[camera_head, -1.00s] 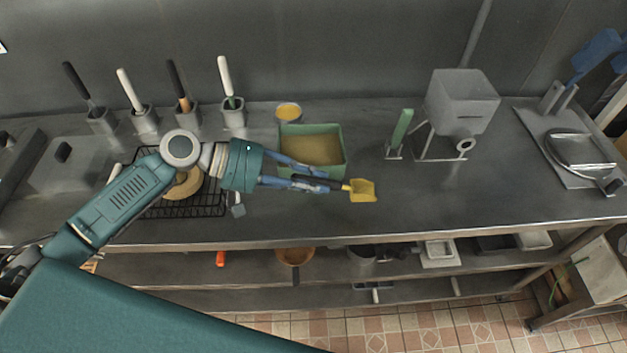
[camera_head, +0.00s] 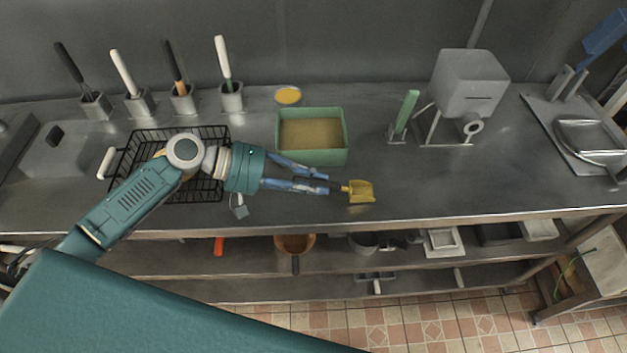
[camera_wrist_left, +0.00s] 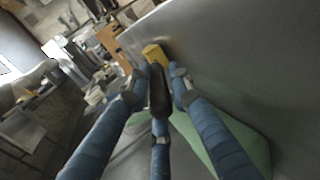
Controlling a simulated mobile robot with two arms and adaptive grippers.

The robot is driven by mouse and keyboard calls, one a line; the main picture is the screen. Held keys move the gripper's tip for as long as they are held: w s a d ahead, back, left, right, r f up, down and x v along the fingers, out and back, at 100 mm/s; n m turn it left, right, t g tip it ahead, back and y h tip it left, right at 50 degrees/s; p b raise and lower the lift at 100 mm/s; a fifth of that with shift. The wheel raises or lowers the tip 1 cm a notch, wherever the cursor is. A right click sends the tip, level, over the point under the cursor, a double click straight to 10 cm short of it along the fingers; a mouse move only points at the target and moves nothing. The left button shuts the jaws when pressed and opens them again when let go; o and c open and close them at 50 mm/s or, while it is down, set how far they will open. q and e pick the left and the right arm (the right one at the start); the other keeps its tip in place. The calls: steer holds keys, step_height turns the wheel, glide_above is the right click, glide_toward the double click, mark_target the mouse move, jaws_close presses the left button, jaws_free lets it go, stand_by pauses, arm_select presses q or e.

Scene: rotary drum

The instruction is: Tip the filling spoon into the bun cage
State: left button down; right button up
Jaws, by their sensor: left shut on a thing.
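The filling spoon has a yellow scoop (camera_head: 361,191) and a dark handle. My left gripper (camera_head: 326,184) is shut on its handle and holds it in front of the green bin, near the counter's front. In the left wrist view the dark handle lies between the fingers (camera_wrist_left: 157,95), with the yellow scoop (camera_wrist_left: 154,53) beyond them. I cannot tell whether the scoop holds filling. A black wire basket (camera_head: 212,190), which looks like the bun cage, stands at the left, partly hidden by my left arm. My right gripper is not in view.
A green bin (camera_head: 341,157) with tan contents stands behind the spoon. A grey hopper machine (camera_head: 467,85) and an upright green-handled tool (camera_head: 405,112) stand to the right. Several holders with handled tools line the back left. The counter (camera_head: 440,185) is clear right of the scoop.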

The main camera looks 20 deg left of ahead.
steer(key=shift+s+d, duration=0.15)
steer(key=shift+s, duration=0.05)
arm_select(q)
steer(key=shift+f, duration=0.2)
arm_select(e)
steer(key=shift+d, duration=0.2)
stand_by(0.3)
arm_select(q)
steer(key=c, duration=1.5)
jaws_free()
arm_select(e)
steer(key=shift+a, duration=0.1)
arm_select(q)
steer(key=shift+s+a, duration=0.1)
steer(key=shift+a, duration=0.15)
steer(key=v, duration=1.1)
steer(key=shift+a+r, duration=0.2)
